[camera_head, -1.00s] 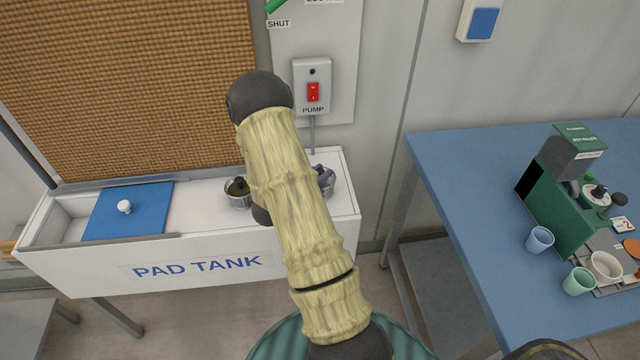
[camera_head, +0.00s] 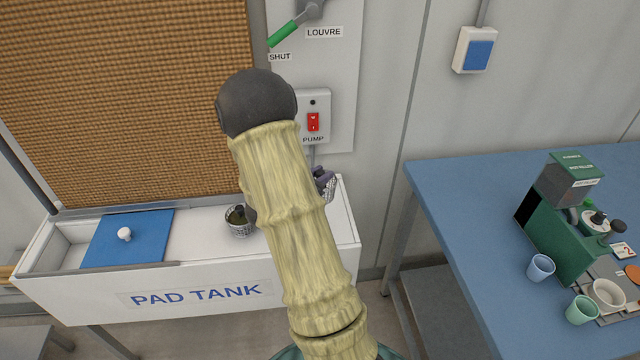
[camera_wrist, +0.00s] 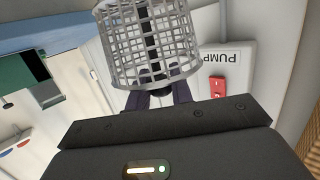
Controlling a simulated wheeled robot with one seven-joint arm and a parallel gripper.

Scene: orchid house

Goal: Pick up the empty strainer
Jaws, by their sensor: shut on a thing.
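The empty strainer (camera_wrist: 148,40), a pale wire-mesh basket, is held between the fingers of my gripper (camera_wrist: 157,97) in the wrist view. I see the background through its mesh, and its top is cut off by the picture's edge. In the head view my gripper (camera_head: 322,176) and the strainer (camera_head: 330,190) show only partly to the right of my arm, above the right end of the pad tank. A second strainer (camera_head: 238,228) with dark contents stands on the tank's white top, left of my arm.
The pad tank (camera_head: 300,264) has a blue lid (camera_head: 110,242) with a white knob at its left. The pump switch (camera_head: 313,121) is on the wall behind. A blue table (camera_head: 470,240) on the right carries a green machine (camera_head: 560,225) and cups.

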